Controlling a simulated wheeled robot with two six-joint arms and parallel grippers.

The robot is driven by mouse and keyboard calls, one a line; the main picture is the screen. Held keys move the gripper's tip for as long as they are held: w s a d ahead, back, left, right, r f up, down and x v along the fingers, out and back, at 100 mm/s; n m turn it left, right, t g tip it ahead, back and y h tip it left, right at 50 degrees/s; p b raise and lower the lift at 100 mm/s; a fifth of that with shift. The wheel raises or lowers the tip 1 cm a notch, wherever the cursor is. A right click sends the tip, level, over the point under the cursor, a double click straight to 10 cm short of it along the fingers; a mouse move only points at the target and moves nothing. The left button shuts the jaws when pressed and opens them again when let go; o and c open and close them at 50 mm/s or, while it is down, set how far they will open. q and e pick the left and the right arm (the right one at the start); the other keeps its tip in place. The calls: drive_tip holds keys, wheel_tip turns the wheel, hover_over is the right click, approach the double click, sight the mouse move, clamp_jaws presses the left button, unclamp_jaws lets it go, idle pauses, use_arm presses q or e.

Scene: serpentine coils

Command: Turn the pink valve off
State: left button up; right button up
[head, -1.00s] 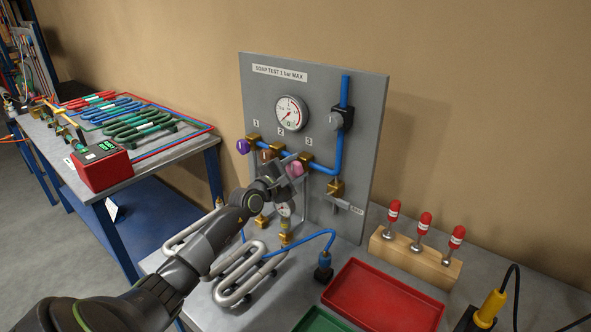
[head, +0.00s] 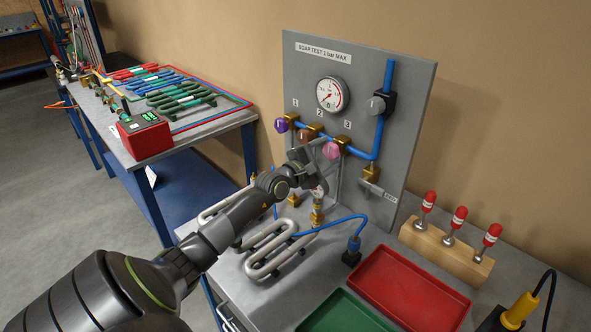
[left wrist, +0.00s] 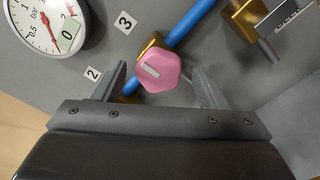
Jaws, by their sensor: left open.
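The pink valve knob (head: 331,150) is on the grey panel (head: 405,130) under label 3, on a brass fitting in the blue pipe. In the left wrist view the pink knob (left wrist: 158,73) is faceted, with a pale slanted mark on its face. My left gripper (head: 315,160) is open and empty, just lower left of the knob in the head view. In the left wrist view the knob lies between the two open fingers, with a gap on each side. I cannot tell how far the fingertips are from it in depth. My right gripper is not in view.
A purple knob (head: 281,125) and a brown knob (head: 304,136) sit left of the pink one. Metal coils (head: 275,250), a red tray (head: 410,290) and a red-capped rack (head: 445,250) stand below.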

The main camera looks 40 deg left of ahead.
use_arm(q)
drive_tip(key=s+a+p, duration=0.1)
drive_tip(key=s+p, duration=0.5)
drive_tip(key=s, duration=0.8)
drive_tip(key=shift+s, duration=0.2)
drive_tip(key=shift+a, duration=0.1)
